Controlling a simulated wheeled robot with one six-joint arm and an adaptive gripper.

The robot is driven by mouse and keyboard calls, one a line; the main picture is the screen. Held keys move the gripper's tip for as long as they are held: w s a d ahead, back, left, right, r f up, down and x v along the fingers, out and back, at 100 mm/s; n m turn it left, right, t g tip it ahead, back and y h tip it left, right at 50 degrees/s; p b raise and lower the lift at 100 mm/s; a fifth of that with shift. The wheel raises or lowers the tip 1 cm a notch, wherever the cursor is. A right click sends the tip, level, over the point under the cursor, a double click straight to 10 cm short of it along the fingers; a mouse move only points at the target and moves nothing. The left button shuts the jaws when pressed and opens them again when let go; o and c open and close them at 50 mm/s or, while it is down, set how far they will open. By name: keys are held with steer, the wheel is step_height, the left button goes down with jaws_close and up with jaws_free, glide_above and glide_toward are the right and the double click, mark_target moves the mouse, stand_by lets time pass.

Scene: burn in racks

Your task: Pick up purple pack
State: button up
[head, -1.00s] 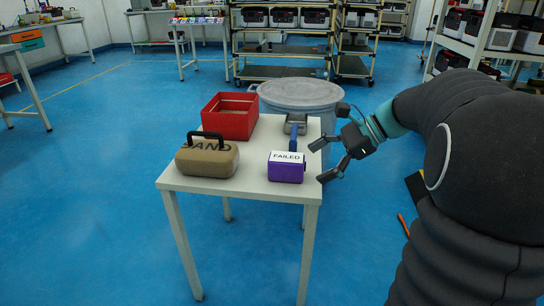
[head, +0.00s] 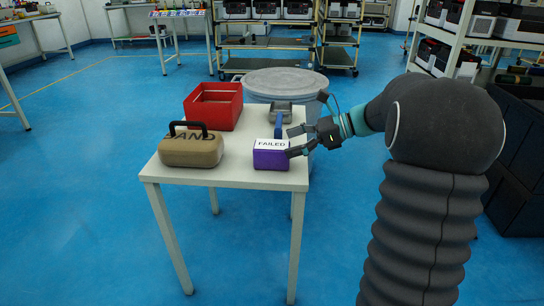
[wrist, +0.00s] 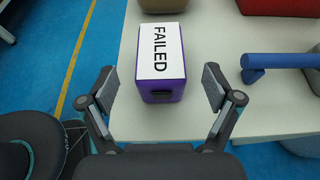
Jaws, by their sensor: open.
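The purple pack (head: 270,158) sits at the front right of the white table, with a white label reading FAILED on its top. In the wrist view the purple pack (wrist: 161,62) lies ahead of my gripper, roughly between the lines of its two fingers. My gripper (head: 292,141) is at the right edge of the table, close beside the pack. In the wrist view my gripper (wrist: 158,90) is open and empty, its fingertips spread wider than the pack. I cannot tell from the head view whether a finger touches the pack.
A tan case (head: 191,147) with a black handle stands left of the pack. A red open box (head: 213,107) is behind. A blue handle (wrist: 279,61) joins a grey metal item (head: 281,113) behind the pack. A grey drum (head: 286,82) stands behind the white table (head: 225,176).

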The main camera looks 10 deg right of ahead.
mark_target(276, 144)
steer(key=shift+b+x, duration=0.35)
steer(key=shift+x, duration=2.35)
steer(key=shift+r, duration=0.15)
steer(key=c, duration=1.4)
steer(key=shift+c, duration=1.3)
steer(key=shift+r, duration=0.15)
